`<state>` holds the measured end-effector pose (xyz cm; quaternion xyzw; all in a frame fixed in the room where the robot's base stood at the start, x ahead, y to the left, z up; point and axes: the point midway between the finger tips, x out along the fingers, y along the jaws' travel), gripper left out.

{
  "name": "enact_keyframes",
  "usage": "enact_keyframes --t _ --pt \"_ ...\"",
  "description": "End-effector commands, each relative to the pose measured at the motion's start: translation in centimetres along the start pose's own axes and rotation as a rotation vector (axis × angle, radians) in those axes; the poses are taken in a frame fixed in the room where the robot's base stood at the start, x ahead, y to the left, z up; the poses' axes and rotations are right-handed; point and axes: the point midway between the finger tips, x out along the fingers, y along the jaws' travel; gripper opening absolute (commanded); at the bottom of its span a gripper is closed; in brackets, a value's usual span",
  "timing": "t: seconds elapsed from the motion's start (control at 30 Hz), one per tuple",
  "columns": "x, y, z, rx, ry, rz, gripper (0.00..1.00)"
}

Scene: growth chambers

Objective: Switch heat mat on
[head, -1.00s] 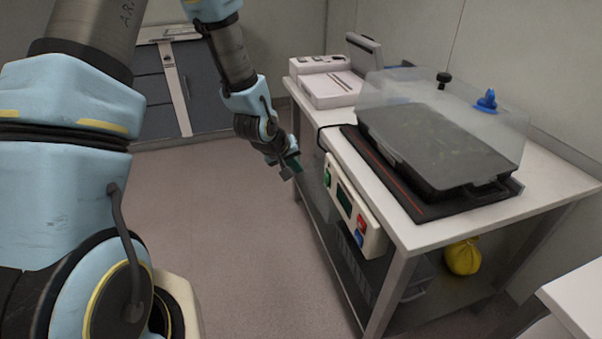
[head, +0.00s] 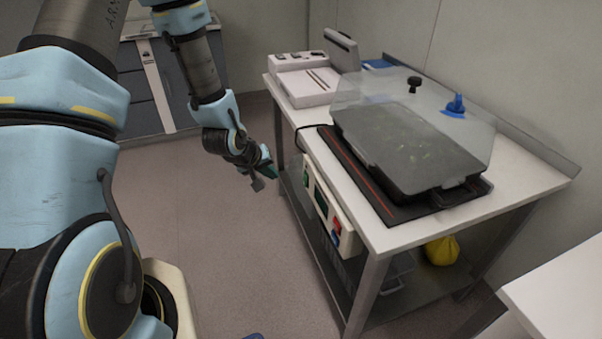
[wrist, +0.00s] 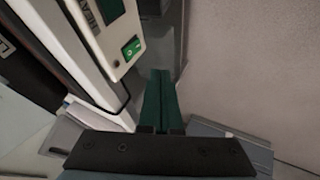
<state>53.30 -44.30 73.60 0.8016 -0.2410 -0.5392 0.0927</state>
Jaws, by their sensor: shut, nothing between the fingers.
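The heat mat (head: 370,180) is black with red lines and lies on the bench under a dark tray with a clear lid. A cream control box (head: 347,242) hangs on the bench's front edge, with a dark display (head: 321,202) and red and blue controls at its right end. In the wrist view, the box (wrist: 108,45) bears a green rocker switch (wrist: 132,48) and partly cut-off lettering reading "HEA". My gripper (head: 266,178) is shut and empty, left of the box and apart from it. Its green fingers (wrist: 160,72) point past the switch, to its right. I cannot tell the switch's position.
A white device (head: 303,85) stands at the bench's back left. The bench's lower shelf holds a yellow bag (head: 441,251). Another white surface (head: 565,285) is at the lower right.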

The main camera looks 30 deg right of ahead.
Motion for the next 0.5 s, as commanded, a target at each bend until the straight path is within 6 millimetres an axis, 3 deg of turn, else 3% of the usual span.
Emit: enact_keyframes --t 0.33,0.5 --pt "0.3 -0.1 0.0 0.000 0.000 0.000 0.00" --pt "1.9 0.0 0.1 0.001 -0.002 0.001 0.00"
